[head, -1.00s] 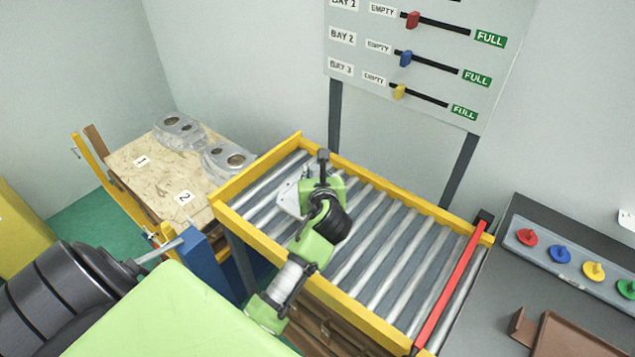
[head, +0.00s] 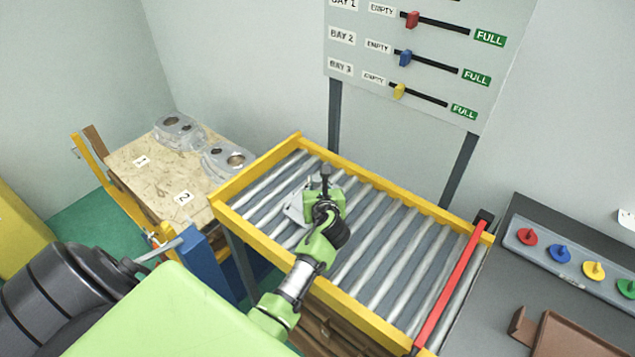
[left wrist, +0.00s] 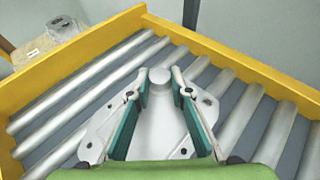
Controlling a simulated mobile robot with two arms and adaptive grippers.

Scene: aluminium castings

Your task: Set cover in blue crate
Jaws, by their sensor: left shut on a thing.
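The cover (head: 296,210) is a flat, light grey casting with rounded lobes and small holes. It is over the roller conveyor (head: 385,252), partly hidden by my left gripper (head: 322,196). In the left wrist view the fingers of my left gripper (left wrist: 161,92) are shut on the round boss in the middle of the cover (left wrist: 98,135). I cannot tell whether the cover touches the rollers. A blue upright piece (head: 207,264) stands left of the conveyor; I cannot tell whether it belongs to the blue crate. My right gripper is not in view.
The conveyor has a raised yellow frame (head: 262,170) and a red bar (head: 450,285) across its right end. A pallet (head: 150,180) at the left bears grey castings (head: 178,130). A bench with coloured knobs (head: 560,253) and a brown tray (head: 575,335) is at right.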

